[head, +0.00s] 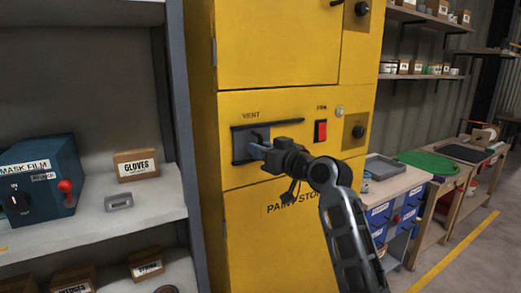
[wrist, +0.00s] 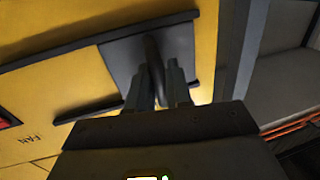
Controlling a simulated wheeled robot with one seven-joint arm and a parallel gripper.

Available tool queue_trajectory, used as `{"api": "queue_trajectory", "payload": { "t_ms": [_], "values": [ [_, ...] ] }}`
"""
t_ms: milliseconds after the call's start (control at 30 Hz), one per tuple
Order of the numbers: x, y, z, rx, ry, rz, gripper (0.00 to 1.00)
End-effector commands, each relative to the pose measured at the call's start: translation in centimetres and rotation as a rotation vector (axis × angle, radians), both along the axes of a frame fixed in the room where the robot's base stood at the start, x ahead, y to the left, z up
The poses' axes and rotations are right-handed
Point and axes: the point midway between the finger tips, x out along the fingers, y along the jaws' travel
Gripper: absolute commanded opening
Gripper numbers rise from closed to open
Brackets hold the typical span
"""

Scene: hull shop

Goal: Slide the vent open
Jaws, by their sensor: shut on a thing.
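The vent is a dark grey sliding plate (head: 240,150) in a dark track (head: 290,127) on the front of the yellow paint store cabinet (head: 285,65), under the label VENT. The plate sits at the left end of the track in the head view. In the wrist view, the plate (wrist: 176,45) carries a raised handle (wrist: 153,52). My gripper (head: 257,148) is at the plate, with its fingers (wrist: 160,82) shut on the vent handle. The fingers hide part of the handle.
A red switch (head: 320,130) labelled FAN and a dark knob (head: 358,131) are right of the vent. Left is a grey shelf with a blue mask film box (head: 40,178) and a gloves box (head: 136,165). Workbenches with blue drawers (head: 380,215) stand at the right.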

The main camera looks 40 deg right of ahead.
Motion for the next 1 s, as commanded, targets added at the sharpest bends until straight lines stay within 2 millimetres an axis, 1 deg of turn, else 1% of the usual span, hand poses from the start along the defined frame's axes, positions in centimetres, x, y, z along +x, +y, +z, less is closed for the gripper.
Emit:
{"api": "queue_trajectory", "payload": {
  "t_ms": [167, 233, 300, 433, 500, 600, 867, 900, 1000],
  "values": [
    [-0.9, -3.3, -0.5, -0.001, -0.005, -0.01, 0.0],
    [-1.4, -5.0, -0.5, 0.0, -0.005, -0.01, 0.0],
    [-1.9, -6.8, -0.5, -0.001, -0.005, -0.01, 0.0],
    [-2.6, -9.3, -0.3, -0.001, -0.003, -0.009, 0.0],
    [-2.8, -10.0, -0.2, -0.001, -0.003, -0.006, 0.0],
    [-3.0, -10.6, -0.1, 0.0, -0.001, -0.004, 0.0],
    [-3.1, -10.8, 0.0, 0.0, -0.001, -0.008, 0.0],
    [-3.1, -10.8, 0.0, 0.0, -0.001, -0.009, 0.21],
    [-3.1, -10.8, 0.0, 0.0, -0.001, -0.009, 0.31]
  ]
}}
